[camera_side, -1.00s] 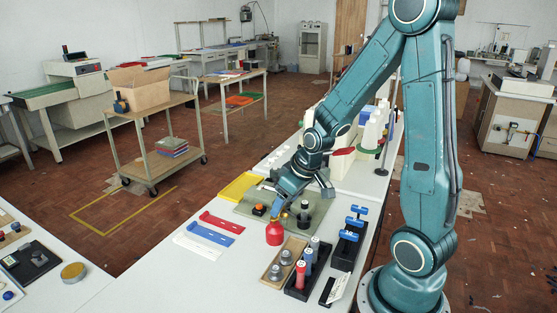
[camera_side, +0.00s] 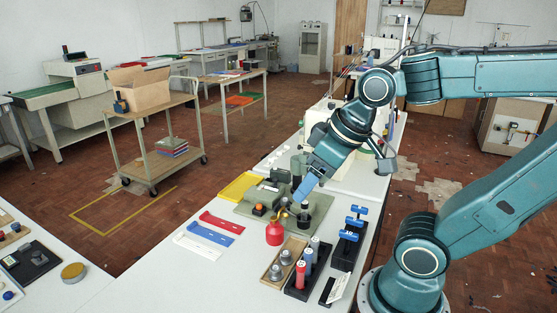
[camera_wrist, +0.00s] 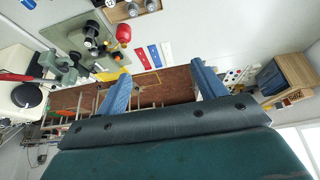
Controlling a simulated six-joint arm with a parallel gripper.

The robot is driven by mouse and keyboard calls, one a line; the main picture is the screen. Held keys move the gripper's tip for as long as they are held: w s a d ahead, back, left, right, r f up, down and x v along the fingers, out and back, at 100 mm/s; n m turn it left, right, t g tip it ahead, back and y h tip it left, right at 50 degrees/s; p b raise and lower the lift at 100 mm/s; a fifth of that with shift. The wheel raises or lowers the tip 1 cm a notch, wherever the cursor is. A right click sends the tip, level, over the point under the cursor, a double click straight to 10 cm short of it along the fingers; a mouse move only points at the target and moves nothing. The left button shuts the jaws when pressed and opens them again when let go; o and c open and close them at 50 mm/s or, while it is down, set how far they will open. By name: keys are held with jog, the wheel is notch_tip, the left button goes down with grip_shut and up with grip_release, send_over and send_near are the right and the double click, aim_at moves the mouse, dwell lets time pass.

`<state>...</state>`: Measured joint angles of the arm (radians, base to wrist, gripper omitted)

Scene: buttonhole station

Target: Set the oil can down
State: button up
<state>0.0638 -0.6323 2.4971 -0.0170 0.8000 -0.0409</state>
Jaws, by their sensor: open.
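The red oil can (camera_side: 274,234) stands upright on the white table, at the front edge of the grey-green plate (camera_side: 250,213). Its thin spout shows at its upper right. It also shows in the wrist view (camera_wrist: 124,33), beyond the fingers. My gripper (camera_side: 304,186) is above the plate, behind and to the right of the can, and apart from it. In the wrist view my gripper (camera_wrist: 160,80) has its two blue fingers spread wide with nothing between them.

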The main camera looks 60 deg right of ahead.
jog(key=shift+s+a+r, duration=0.25)
jog(key=shift+s+r, duration=0.05)
jog(key=shift+s, duration=0.4)
jog(key=shift+s+a+r, duration=0.25)
jog(key=shift+s+r, duration=0.05)
jog(key=shift+s, duration=0.4)
